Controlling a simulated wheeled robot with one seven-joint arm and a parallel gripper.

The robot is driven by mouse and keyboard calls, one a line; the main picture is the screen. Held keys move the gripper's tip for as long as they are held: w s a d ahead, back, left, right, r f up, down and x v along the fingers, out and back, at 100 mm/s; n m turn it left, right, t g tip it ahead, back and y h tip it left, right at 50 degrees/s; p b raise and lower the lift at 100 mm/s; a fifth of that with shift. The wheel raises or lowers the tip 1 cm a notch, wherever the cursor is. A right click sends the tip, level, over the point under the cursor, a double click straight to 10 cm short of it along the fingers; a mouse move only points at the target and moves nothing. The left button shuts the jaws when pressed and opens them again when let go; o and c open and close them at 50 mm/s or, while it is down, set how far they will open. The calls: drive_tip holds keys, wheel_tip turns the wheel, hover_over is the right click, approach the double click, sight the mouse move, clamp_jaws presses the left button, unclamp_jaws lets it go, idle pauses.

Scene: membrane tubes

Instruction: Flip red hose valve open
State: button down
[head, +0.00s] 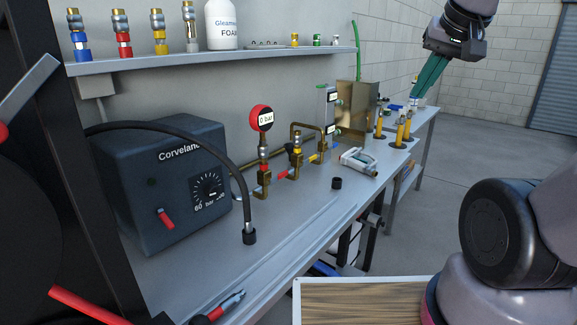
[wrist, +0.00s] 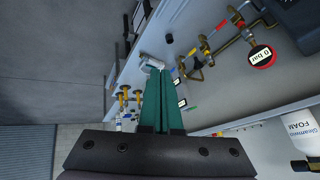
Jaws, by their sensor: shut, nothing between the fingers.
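My gripper (head: 417,96) is at the upper right of the head view, at the far end of the bench. Its green fingers are together and empty; they also show in the wrist view (wrist: 158,73). The brass pipework (head: 262,185) stands on the bench in the middle of the head view, well away from my gripper, with small red, yellow and blue parts. A red-rimmed gauge (head: 261,118) reading 0 bar stands on it, also seen in the wrist view (wrist: 262,57). I cannot tell which small red part is the red hose valve, or its position.
A dark box (head: 180,180) with a dial, red switch and black hose (head: 245,205) stands at the left. A white device (head: 358,161) and a black cap (head: 336,183) lie on the bench. Yellow-handled valves (head: 403,128) stand farther back. A shelf (head: 220,60) runs above.

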drive_tip(key=w+a+f+n+h, duration=0.1)
drive_tip(key=w+a+f+n, duration=0.2)
drive_tip(key=w+f+n, duration=0.5)
drive_tip(key=w+a+f+n+y, duration=0.2)
drive_tip(key=w+a+f+y, duration=0.1)
drive_tip(key=a, duration=0.5)
drive_tip(key=w+a+f+n+g+y, duration=0.1)
drive_tip(key=w+a+f+n+y, duration=0.2)
drive_tip(key=w+a+f, duration=0.3)
drive_tip(key=w+a+y, duration=0.1)
drive_tip(key=w+a, duration=0.1)
drive_tip(key=a, duration=0.1)
drive_tip(key=shift+w+a+f, duration=0.15)
drive_tip(key=shift+a+f, duration=0.05)
drive_tip(key=shift+a, duration=0.1)
hover_over(279, 176)
drive_tip(key=d, duration=0.3)
wheel_tip(279, 176, down, 7)
drive_tip(key=f, duration=0.2)
drive_tip(key=w+f, duration=0.1)
drive_tip(key=f, duration=0.1)
drive_tip(key=shift+w+a, duration=0.1)
